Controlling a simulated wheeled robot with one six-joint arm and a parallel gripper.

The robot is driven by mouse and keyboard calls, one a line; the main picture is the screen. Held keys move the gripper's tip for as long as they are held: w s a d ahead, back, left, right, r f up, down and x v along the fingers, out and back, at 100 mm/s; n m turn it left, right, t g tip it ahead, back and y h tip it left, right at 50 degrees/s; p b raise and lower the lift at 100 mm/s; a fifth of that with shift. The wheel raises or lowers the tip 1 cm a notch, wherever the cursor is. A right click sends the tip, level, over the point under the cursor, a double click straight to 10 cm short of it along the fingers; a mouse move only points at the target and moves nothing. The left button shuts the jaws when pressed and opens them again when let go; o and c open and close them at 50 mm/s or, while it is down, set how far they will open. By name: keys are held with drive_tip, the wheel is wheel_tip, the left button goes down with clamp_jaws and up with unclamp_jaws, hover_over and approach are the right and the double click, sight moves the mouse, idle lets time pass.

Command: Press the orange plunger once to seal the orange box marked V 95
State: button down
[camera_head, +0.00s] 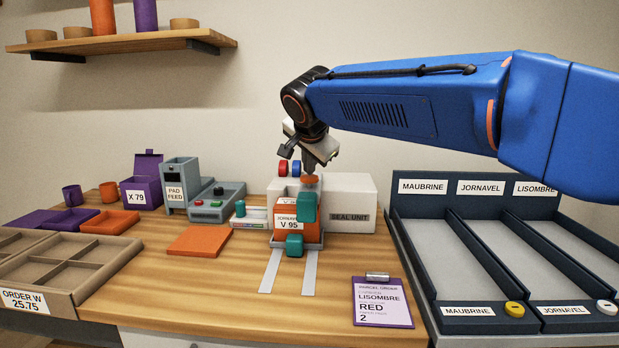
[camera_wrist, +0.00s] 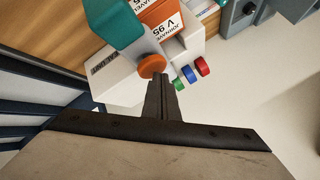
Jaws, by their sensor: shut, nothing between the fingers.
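The orange box marked V 95 (camera_head: 285,236) sits in the white seal unit (camera_head: 352,190), between teal parts. It also shows in the wrist view (camera_wrist: 172,19), upside down. The orange plunger (camera_head: 310,181) is a round knob on the unit, above the box's right side; in the wrist view the plunger (camera_wrist: 152,66) lies just beyond my fingertips. My gripper (camera_head: 311,170) is shut and empty, pointing down directly over the plunger. I cannot tell whether the fingertips touch it.
Red and blue knobs (camera_head: 289,167) stand beside the gripper on the unit. A dark sorting rack (camera_head: 400,235) fills the right. A purple order card (camera_head: 383,302) lies in front. The pad feed (camera_head: 180,186), purple X 79 box (camera_head: 147,180) and divided tray (camera_head: 66,275) are left.

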drive_tip(key=shift+f, duration=1.35)
idle(1.2)
drive_tip(key=shift+r, duration=0.15)
drive_tip(key=shift+w+r, duration=0.1)
drive_tip(key=shift+r, duration=1.35)
drive_tip(key=shift+r, duration=2.6)
